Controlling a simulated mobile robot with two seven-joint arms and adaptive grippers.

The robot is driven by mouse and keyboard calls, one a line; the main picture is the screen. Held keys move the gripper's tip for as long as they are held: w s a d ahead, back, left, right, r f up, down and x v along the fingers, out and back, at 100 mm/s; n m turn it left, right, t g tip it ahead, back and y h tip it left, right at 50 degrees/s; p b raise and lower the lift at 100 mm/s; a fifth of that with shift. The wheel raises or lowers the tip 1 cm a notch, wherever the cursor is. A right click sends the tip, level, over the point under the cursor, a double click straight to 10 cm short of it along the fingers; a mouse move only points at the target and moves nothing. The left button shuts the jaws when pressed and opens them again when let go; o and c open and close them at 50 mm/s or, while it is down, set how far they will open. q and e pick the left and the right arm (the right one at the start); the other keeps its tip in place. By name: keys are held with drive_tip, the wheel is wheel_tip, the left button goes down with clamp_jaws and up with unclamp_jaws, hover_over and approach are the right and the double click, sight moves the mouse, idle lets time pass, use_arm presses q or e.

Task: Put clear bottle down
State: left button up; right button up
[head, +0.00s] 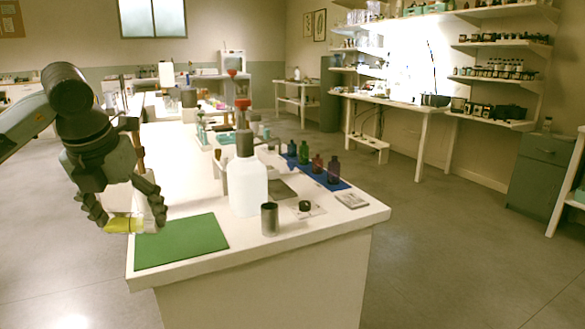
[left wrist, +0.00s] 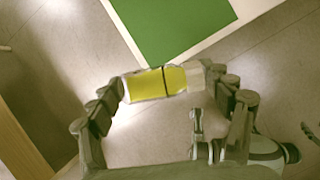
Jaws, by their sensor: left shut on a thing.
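The clear bottle (head: 120,225), with yellow contents, is held in my left gripper (head: 128,222). It also shows in the left wrist view (left wrist: 150,84), spanning sideways between the fingers of the left gripper (left wrist: 168,88), with a pale clear end at right. The gripper is shut on it. The bottle looks lying rather than upright. In the head view it is at the left of the green mat (head: 181,242); in the wrist view, floor shows around it and the mat (left wrist: 175,25) is beyond. My right gripper is not in view.
The white table (head: 330,225) bears a large white bottle (head: 247,190), a metal cup (head: 269,219), and a small black-topped item (head: 305,207). Several dark bottles, one of them purple (head: 334,171), stand on a blue mat (head: 343,185). The green mat is bare.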

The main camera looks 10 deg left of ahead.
use_arm(q)
drive_tip(key=d+m+h, duration=0.2)
drive_tip(key=d+m, duration=0.4)
drive_tip(key=d, duration=1.7)
drive_tip(key=s+a+f+m+g, duration=0.25)
drive_tip(key=f+m, duration=0.35)
drive_tip(key=m, duration=0.5)
drive_tip(key=s+a+f+m+g, duration=0.1)
drive_tip(key=f+m+g, duration=0.35)
drive_tip(key=m, duration=0.65)
drive_tip(key=s+a+f+m+g, duration=0.1)
drive_tip(key=a+f+m+g, duration=0.1)
drive_tip(key=f+m, duration=0.7)
drive_tip(key=a+r+m+p, duration=0.1)
drive_tip(key=a+r+p, duration=0.2)
drive_tip(key=r, duration=0.2)
drive_tip(key=shift+w+a+r+y, duration=0.2)
drive_tip(key=shift+r+y, duration=0.1)
drive_tip(key=shift+r, duration=0.1)
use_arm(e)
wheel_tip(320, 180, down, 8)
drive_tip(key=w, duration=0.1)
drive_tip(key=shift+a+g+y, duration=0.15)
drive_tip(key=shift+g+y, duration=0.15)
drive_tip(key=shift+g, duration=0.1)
use_arm(q)
drive_tip(key=shift+f, duration=0.1)
